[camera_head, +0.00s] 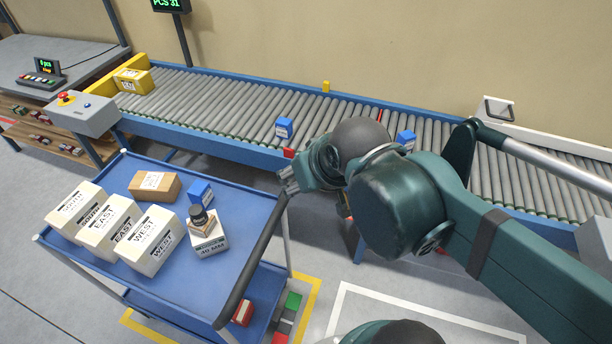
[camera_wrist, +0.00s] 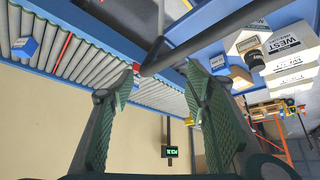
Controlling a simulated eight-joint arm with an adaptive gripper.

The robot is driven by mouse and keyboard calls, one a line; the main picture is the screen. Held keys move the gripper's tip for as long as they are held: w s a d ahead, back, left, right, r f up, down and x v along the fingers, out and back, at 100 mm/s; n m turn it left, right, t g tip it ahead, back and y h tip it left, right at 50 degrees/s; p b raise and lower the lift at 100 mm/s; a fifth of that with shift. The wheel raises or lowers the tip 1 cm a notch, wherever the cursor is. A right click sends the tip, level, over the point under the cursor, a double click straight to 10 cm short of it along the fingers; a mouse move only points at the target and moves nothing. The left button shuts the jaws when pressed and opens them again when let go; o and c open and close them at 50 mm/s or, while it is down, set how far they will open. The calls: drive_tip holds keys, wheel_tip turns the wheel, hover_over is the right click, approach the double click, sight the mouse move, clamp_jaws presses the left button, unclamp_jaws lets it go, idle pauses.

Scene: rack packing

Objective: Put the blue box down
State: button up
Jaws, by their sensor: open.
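Three small blue boxes show in the head view. One blue box (camera_head: 201,192) stands on the blue cart top (camera_head: 160,170), behind a dark round jar (camera_head: 199,216). Another blue box (camera_head: 284,129) is on the roller conveyor, near its front edge. A third blue box (camera_head: 406,140) is on the conveyor, partly behind my arm. My gripper (camera_head: 289,181) is over the cart's right edge, apart from all three. In the wrist view my gripper (camera_wrist: 160,72) is open, with no box between the fingers. A blue box (camera_wrist: 219,63) on the cart shows beyond the right finger.
White cartons (camera_head: 112,225) line the cart's left and front, with a brown box (camera_head: 155,186) behind them. A white box (camera_head: 208,240) stands under the jar. The roller conveyor (camera_head: 230,98) runs behind the cart, with a yellow box (camera_head: 133,81) at its left end.

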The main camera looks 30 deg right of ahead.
sight(401, 136)
idle(0.3)
drive_tip(key=w+d+f+n+g+h, duration=0.1)
drive_tip(key=w+d+f+n+h, duration=0.15)
drive_tip(key=w+d, duration=0.55)
drive_tip(key=w+d+f+n+g+h, duration=0.1)
drive_tip(key=w+d+n+h, duration=0.1)
drive_tip(key=w+d+n, duration=0.5)
drive_tip(key=w+d+f+h, duration=0.25)
drive_tip(key=w+d, duration=0.35)
drive_tip(key=d, duration=0.5)
drive_tip(key=shift+w+d+f+n+g+h+b, duration=0.1)
drive_tip(key=shift+w+d+f+n+g+h, duration=0.95)
drive_tip(key=shift+d+f, duration=2.7)
drive_tip(key=shift+w+d+f+n+g+h+b, duration=0.15)
drive_tip(key=shift+d+f+n+g+h, duration=0.45)
drive_tip(key=shift+d+f+n+h, duration=2.05)
drive_tip(key=shift+w+d+f+n+g+y+b, duration=0.15)
drive_tip(key=shift+w+d+f+n+g, duration=0.55)
drive_tip(key=shift+d+f, duration=4.1)
drive_tip(key=d+r, duration=0.3)
drive_tip(key=shift+s, duration=0.15)
drive_tip(key=shift+d, duration=0.1)
